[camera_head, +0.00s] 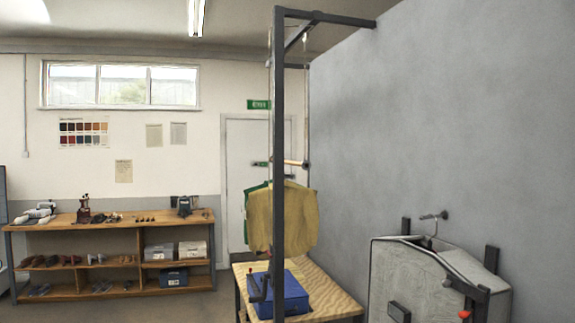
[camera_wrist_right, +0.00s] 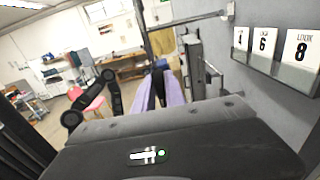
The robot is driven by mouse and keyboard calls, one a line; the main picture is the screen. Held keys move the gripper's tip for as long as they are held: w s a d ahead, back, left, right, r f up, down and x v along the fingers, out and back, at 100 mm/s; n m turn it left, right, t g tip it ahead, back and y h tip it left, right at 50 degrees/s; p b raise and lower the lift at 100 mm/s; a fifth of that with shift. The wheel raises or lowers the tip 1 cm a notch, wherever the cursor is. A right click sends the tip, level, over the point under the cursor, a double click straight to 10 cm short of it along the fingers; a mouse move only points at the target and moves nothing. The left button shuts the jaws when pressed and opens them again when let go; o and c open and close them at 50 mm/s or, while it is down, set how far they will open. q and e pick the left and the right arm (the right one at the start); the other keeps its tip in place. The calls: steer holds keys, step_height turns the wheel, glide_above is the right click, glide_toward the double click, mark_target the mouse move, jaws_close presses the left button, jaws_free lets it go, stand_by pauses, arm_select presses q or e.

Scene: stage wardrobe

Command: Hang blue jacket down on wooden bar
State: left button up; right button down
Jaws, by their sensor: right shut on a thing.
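The wooden bar (camera_head: 292,163) hangs level from thin lines inside a dark metal frame (camera_head: 278,140) in the head view. A mustard-yellow garment (camera_head: 282,218) hangs below the bar, with a green one (camera_head: 258,200) partly behind it. My right gripper (camera_wrist_right: 160,76) shows in the right wrist view, with lavender strips either side of a narrow dark thing (camera_wrist_right: 158,82). It is shut on this thing, which I cannot identify. Neither gripper shows in the head view.
A wooden table (camera_head: 325,292) with a blue box (camera_head: 288,297) stands under the garments. A grey panelled object (camera_head: 405,265) with a hook stands at the right wall. A shelf bench (camera_head: 120,215) is at the back left. Number cards (camera_wrist_right: 262,44) line the wall.

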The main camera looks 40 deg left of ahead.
steer(key=shift+f, duration=0.1)
steer(key=w+a+f+b, duration=0.1)
steer(key=w+f, duration=0.3)
steer(key=f, duration=0.3)
steer(key=w+a+f+m+t+h+b, duration=0.1)
steer(key=w+f, duration=0.3)
steer(key=f, duration=0.3)
steer(key=w+a+f+b, duration=0.1)
steer(key=w+f, duration=0.2)
steer(key=f, duration=0.4)
steer(key=w+a+f, duration=0.1)
steer(key=a+f, duration=0.7)
steer(key=f, duration=0.3)
steer(key=w+a+f+b, duration=0.1)
steer(key=a+f, duration=0.7)
steer(key=f, duration=0.3)
steer(key=shift+a+f+y, duration=0.2)
steer(key=shift+f+y, duration=0.05)
steer(key=shift+y, duration=0.05)
steer(key=shift+d, duration=0.1)
